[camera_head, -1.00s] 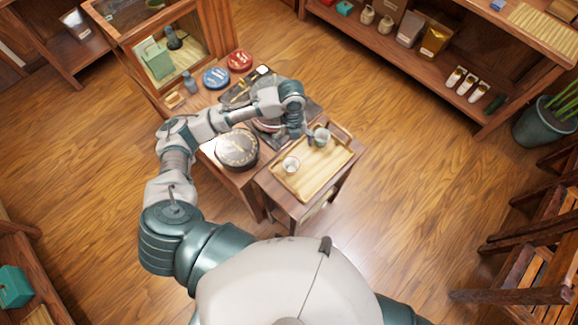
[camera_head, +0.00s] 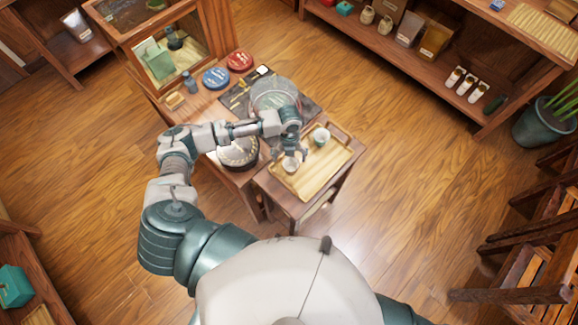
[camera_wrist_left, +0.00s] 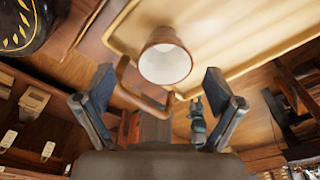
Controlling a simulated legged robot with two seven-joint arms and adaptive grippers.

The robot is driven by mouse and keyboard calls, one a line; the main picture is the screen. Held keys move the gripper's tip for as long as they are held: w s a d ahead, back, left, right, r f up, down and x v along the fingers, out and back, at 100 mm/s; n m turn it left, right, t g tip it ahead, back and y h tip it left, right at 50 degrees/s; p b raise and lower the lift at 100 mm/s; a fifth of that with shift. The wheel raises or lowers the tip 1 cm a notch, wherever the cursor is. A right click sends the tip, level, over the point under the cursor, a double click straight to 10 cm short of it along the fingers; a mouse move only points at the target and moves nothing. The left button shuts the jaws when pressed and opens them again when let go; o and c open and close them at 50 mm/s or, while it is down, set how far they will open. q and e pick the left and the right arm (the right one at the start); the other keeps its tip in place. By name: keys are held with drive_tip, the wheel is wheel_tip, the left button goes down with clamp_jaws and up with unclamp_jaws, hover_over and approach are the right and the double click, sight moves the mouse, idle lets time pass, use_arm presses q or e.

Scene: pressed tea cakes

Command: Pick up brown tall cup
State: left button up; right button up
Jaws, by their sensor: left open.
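The brown tall cup (camera_wrist_left: 158,35) shows in the left wrist view with a brown outside and a pale inside. It stands on the light wooden tray, and in the head view the cup (camera_head: 290,164) is at the tray's left part. My left gripper (camera_head: 296,153) is open and empty, close above the cup. In the left wrist view the two fingers of my left gripper (camera_wrist_left: 158,80) are spread on either side below the cup, apart from it. My right gripper is out of view.
The wooden tray (camera_head: 318,175) has raised rims and a handle. A greenish cup (camera_head: 320,136) stands at its upper part. Blue (camera_head: 216,77) and red (camera_head: 239,60) round tins lie farther back.

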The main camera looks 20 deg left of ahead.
sight(290, 170)
use_arm(q)
drive_tip(key=f, duration=0.1)
drive_tip(key=d+f, duration=0.1)
drive_tip(key=f, duration=0.1)
drive_tip(key=shift+s+d+f, duration=0.25)
drive_tip(key=shift+s+f, duration=0.05)
drive_tip(key=shift+f, duration=0.1)
drive_tip(key=shift+a+f, duration=0.1)
drive_tip(key=shift+a, duration=0.4)
drive_tip(key=c, duration=1.2)
drive_tip(key=shift+d, duration=0.1)
drive_tip(key=shift+c, duration=0.2)
